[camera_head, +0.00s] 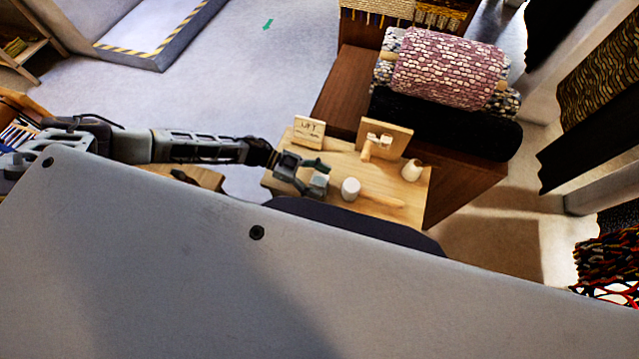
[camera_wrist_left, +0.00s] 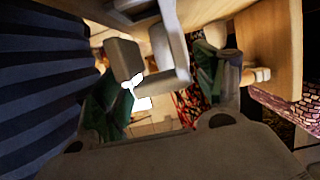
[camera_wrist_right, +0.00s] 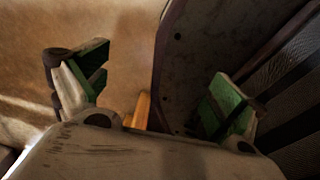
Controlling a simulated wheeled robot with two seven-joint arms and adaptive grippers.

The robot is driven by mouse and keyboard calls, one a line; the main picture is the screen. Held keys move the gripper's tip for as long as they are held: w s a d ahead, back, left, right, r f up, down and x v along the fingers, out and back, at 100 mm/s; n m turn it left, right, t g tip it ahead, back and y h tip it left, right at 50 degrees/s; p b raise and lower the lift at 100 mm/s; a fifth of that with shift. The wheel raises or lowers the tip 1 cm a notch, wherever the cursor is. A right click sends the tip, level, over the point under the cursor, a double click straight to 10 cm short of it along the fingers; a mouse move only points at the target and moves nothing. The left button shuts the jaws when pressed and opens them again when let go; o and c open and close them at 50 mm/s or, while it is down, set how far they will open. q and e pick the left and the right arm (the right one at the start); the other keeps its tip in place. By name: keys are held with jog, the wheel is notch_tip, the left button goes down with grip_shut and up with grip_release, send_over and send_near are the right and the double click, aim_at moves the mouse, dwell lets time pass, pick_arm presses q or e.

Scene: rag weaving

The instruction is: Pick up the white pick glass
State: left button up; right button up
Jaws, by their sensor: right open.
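My left gripper (camera_head: 312,174) is over the wooden board (camera_head: 385,208) in the head view, with a small whitish piece (camera_head: 319,181) at its fingertips. This looks like the white pick glass. In the left wrist view, a pale folded frame, likely the pick glass (camera_wrist_left: 168,55), lies between the green-padded fingers of the left gripper (camera_wrist_left: 158,88). The fingers stand wide apart; I cannot tell whether they press on it. My right gripper (camera_wrist_right: 155,95) shows in its wrist view, open and empty, and is hidden in the head view.
A white round pot (camera_head: 350,188), a small white vase (camera_head: 411,171), a wooden stand (camera_head: 398,137) and a lettered wooden block (camera_head: 308,132) are on the board. A patterned woven roll (camera_head: 450,68) and a black roll (camera_head: 445,125) lie behind. Open floor (camera_head: 260,80) is at back left.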

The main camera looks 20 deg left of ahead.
aim_at(319, 181)
pick_arm(q)
jog(key=c, duration=0.9)
jog(key=shift+r, duration=0.6)
notch_tip(319, 181, up, 8)
jog(key=shift+p, duration=0.45)
jog(key=shift+r, duration=0.4)
pick_arm(e)
jog(key=shift+a+r, duration=0.2)
jog(key=shift+r, duration=0.3)
jog(key=shift+s, duration=0.1)
